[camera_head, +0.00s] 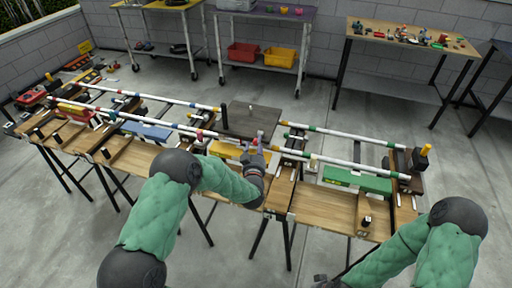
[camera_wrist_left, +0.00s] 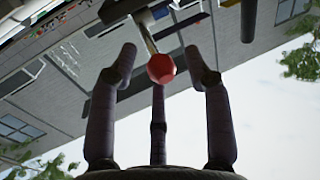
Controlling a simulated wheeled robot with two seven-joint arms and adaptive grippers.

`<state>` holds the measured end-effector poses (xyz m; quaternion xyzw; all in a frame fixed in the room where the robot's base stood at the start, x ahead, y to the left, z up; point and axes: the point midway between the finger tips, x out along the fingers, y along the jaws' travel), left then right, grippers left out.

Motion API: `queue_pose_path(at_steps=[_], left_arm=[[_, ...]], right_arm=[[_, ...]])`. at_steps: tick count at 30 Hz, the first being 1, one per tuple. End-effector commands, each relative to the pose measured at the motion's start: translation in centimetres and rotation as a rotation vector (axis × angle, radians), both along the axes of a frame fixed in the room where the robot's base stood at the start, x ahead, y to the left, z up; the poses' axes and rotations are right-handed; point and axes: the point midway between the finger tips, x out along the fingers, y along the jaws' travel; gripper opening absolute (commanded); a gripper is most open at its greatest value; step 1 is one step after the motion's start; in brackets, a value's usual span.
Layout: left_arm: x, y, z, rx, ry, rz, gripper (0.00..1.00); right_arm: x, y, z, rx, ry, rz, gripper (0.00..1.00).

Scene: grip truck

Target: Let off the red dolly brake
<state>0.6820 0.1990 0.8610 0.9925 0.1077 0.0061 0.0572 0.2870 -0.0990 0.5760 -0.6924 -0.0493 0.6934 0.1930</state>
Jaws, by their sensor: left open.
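The brake lever shows in the left wrist view as a pale metal rod ending in a round red knob (camera_wrist_left: 161,68). The knob sits between the spread fingers of my left gripper (camera_wrist_left: 165,62), which is open; I cannot tell whether any finger touches it. In the head view my left gripper (camera_head: 259,158) is at the near rail, by a small red spot (camera_head: 256,142) beside the dark dolly platform (camera_head: 252,117). My right gripper (camera_head: 325,282) is barely in view at the bottom edge, low in front of the bench, and its fingers cannot be made out.
White rails (camera_head: 340,162) with coloured bands run along the long wooden bench (camera_head: 325,207). A post with a yellow top (camera_head: 424,158) stands at the right end. Carts and a side table (camera_head: 385,33) stand behind, across open floor.

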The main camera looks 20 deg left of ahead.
Motion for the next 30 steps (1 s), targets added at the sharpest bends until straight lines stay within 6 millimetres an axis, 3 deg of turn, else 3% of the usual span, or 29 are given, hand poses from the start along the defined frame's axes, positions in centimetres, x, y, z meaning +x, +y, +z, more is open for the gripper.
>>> queue_pose_path(at_steps=[13,18,30], left_arm=[[1.0,0.21,0.05,0.0,0.0,0.0,0.5],[0.98,0.21,0.02,0.0,0.001,0.0,0.02],[0.91,0.15,-0.06,0.0,0.013,-0.001,0.0]], right_arm=[[0.0,0.01,-0.26,0.0,0.0,0.0,0.5],[0.01,0.01,-0.27,0.0,0.0,0.0,0.5],[0.01,0.0,0.02,0.0,0.0,0.0,0.5]])
